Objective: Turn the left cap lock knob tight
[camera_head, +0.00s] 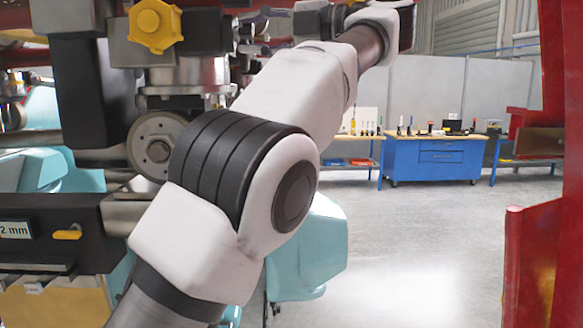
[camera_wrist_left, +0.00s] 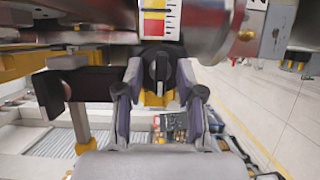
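In the left wrist view a round black knob (camera_wrist_left: 157,64) with an upright ridge faces me, under a gauge-like label; I take it for the cap lock knob. My left gripper (camera_wrist_left: 158,76) has one finger on each side of it. Narrow gaps show between the fingers and the knob, so the fingers look apart; contact on the far side cannot be seen. In the head view my left arm crosses the picture up to the top, and its gripper and this knob cannot be made out there. My right gripper is not in view.
A yellow star-shaped knob (camera_head: 155,26) sits on the machinery at upper left of the head view. A red post (camera_head: 535,250) stands at the right. A blue workbench (camera_head: 435,162) is far back, with open floor before it.

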